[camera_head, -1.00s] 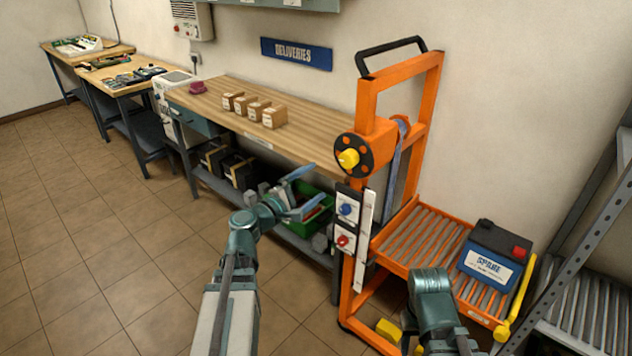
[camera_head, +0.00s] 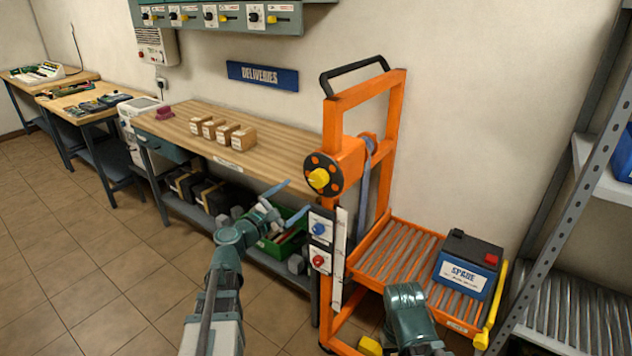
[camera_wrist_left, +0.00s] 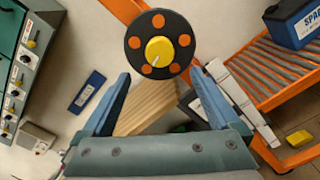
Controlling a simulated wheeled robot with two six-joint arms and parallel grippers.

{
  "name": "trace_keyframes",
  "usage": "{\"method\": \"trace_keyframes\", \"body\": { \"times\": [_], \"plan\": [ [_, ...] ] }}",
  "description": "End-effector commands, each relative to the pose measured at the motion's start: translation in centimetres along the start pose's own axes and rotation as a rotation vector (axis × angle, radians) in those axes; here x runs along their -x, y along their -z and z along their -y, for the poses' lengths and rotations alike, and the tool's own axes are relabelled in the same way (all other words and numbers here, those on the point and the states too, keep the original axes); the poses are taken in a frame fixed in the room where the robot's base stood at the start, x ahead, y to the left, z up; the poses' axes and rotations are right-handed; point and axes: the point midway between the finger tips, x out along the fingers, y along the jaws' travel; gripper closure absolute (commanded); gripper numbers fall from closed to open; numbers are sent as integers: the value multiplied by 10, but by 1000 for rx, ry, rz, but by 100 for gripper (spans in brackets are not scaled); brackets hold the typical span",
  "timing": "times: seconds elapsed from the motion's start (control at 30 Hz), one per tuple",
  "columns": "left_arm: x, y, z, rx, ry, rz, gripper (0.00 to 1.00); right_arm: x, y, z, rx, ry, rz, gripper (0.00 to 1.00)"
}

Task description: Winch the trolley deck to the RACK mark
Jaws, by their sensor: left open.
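The orange trolley (camera_head: 393,120) stands upright with a black handle on top. Its winch is a black disc with orange spots and a yellow knob (camera_head: 318,179), also centred in the left wrist view (camera_wrist_left: 159,49). The trolley deck (camera_head: 385,262) is a low orange roller frame carrying a blue and black SPARE battery (camera_head: 466,270). A white strip (camera_head: 338,255) runs down the mast; I cannot read a RACK mark on it. My left gripper (camera_head: 294,200) is open and empty, left of the winch, its fingers apart in the left wrist view (camera_wrist_left: 160,90). My right gripper is out of view.
A wooden bench (camera_head: 270,150) with several small boxes stands behind my left gripper. A panel with a blue knob (camera_head: 319,229) and a red knob (camera_head: 318,261) is below the winch. A grey rack (camera_head: 565,250) stands at right. Floor is clear at left.

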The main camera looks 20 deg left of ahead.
Motion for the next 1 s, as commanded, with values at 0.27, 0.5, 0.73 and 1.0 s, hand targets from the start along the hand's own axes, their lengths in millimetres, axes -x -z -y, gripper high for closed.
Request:
{"method": "trace_keyframes", "body": {
  "times": [0.27, 0.5, 0.73, 1.0],
  "plan": [
    [-62, 1, -1, -1, 3, 2, 4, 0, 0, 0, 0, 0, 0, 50],
    [-97, 1, -1, -2, 1, 1, 4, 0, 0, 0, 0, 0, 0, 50],
    [-111, 0, 0, -2, 1, 1, 4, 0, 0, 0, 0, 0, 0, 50],
    [-112, 0, 0, -2, 0, 0, 4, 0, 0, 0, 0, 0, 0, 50]
  ]
}}
